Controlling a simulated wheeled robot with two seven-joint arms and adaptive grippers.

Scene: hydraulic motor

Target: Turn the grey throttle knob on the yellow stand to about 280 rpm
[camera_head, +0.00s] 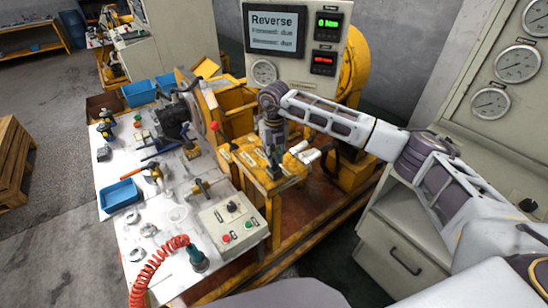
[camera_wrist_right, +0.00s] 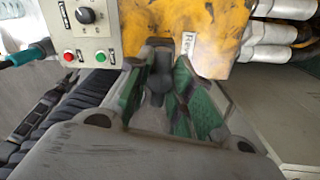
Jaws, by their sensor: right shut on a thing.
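The yellow stand (camera_head: 285,182) is at the middle of the head view, and its yellow top also shows in the wrist view (camera_wrist_right: 215,28). My right gripper (camera_head: 274,158) points down at the stand's top and hides the knob in the head view. In the wrist view the right gripper (camera_wrist_right: 160,95) has its green-padded fingers on either side of the grey throttle knob (camera_wrist_right: 157,82), shut on it. The red readout (camera_head: 323,63) on the panel is too small to read surely. My left gripper is in neither view.
A display (camera_head: 274,21) reads "Reverse", with forward and reverse marked due. The green readout (camera_head: 328,27) shows 0 Nm. A control box (camera_head: 232,222) with buttons and a dial sits on the bench left of the stand. White-capped fittings (camera_head: 308,155) lie close to the right gripper.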

